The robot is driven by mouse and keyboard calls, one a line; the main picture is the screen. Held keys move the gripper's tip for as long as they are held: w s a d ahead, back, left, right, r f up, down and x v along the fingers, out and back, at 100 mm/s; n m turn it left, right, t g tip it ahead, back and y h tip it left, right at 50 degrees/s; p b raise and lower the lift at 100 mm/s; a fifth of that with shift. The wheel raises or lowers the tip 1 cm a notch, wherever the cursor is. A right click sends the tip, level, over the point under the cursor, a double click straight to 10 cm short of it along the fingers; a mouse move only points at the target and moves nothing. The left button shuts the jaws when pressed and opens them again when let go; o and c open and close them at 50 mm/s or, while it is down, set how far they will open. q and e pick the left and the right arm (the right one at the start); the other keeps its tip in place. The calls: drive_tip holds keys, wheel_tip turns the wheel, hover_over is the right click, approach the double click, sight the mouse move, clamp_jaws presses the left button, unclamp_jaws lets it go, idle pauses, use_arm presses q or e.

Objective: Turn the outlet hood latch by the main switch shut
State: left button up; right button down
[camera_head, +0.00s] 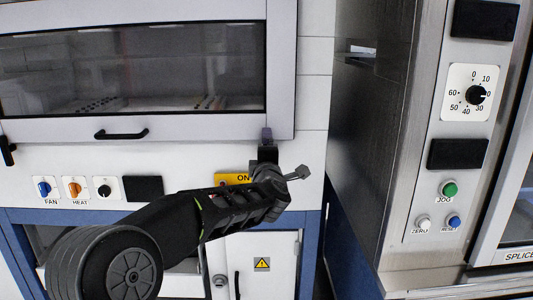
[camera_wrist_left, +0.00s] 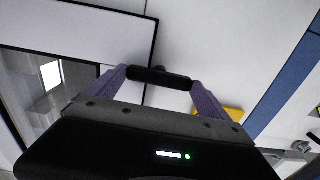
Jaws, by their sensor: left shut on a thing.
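The outlet hood (camera_head: 190,129) is a light frame with a dark window and a black handle (camera_head: 121,134). In the head view my gripper hides the latch and my arm covers part of the switch plate. My right gripper is out of view.
Fan (camera_head: 43,188), heat (camera_head: 75,188) and black (camera_head: 104,189) knobs sit below the hood. Another black latch (camera_head: 8,151) is at the far left. A steel cabinet (camera_head: 390,130) with a dial and buttons stands at the right, across a narrow gap.

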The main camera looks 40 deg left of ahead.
use_arm(q)
drive_tip(key=o, duration=1.1)
drive_tip(key=b+v, duration=0.1)
drive_tip(key=v, duration=0.6)
drive_tip(key=shift+s+d, duration=0.3)
